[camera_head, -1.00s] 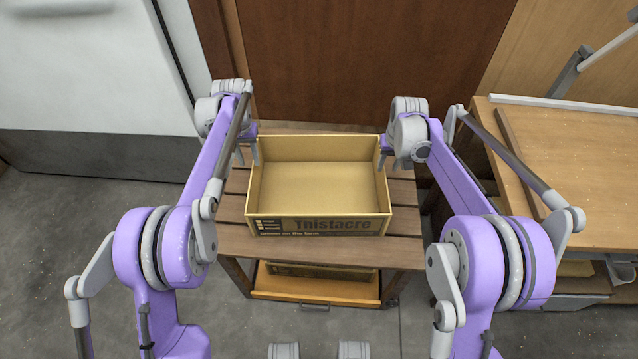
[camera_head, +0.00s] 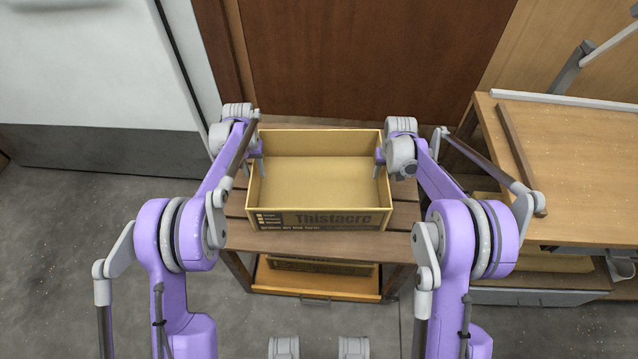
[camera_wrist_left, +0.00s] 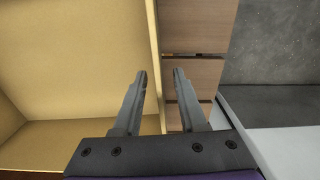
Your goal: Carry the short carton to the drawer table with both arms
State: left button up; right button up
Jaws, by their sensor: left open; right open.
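The short carton (camera_head: 325,218) is an open, empty tan box marked "Thistacre". It stands upright on a slatted wooden table (camera_head: 400,243). My left gripper (camera_head: 258,167) is open at the carton's left wall. In the left wrist view its two fingers (camera_wrist_left: 160,78) straddle the carton's wall (camera_wrist_left: 152,50), one inside and one outside, with gaps visible. My right gripper (camera_head: 380,165) is open at the carton's right wall, with a finger showing inside; its outer finger is hidden.
Below the slatted top is a wooden drawer or shelf (camera_head: 317,287) holding another printed carton (camera_head: 320,266). A second wooden table (camera_head: 580,160) with a raised edge strip stands at the right. A brown door and a white cabinet (camera_head: 90,70) stand behind. Grey floor is clear at the left.

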pick_arm(q)
jog(key=shift+f, duration=1.1)
pick_arm(e)
jog(key=shift+w+f, duration=0.15)
jog(key=shift+f, duration=0.9)
pick_arm(q)
grip_shut()
pick_arm(e)
grip_shut()
